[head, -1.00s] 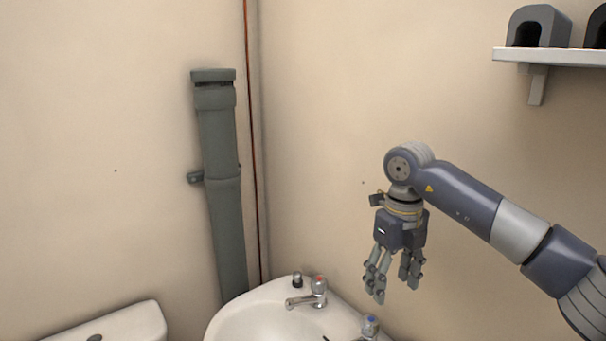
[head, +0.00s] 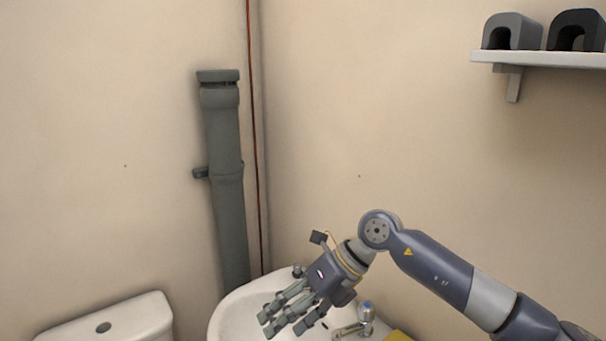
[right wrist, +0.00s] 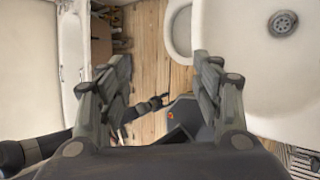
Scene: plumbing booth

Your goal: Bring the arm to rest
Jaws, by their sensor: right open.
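My right gripper (head: 288,318) is in the head view, in front of the white sink (head: 232,312) and over its basin. Its fingers point down and to the left, and it is open with nothing between them. In the right wrist view its two fingers (right wrist: 162,92) stand wide apart, with the wooden floor between them. The sink with its drain also shows there at the upper right. The right arm comes in from the right edge of the head view, bent at the wrist. My left gripper is not in the head view.
A grey pipe (head: 226,190) runs up the left wall, beside a thin copper-coloured pipe (head: 255,140). A toilet cistern (head: 120,322) is at the lower left. A blue-topped tap (head: 364,318) is close to the right arm. A shelf (head: 545,58) with two arched holders is at the upper right.

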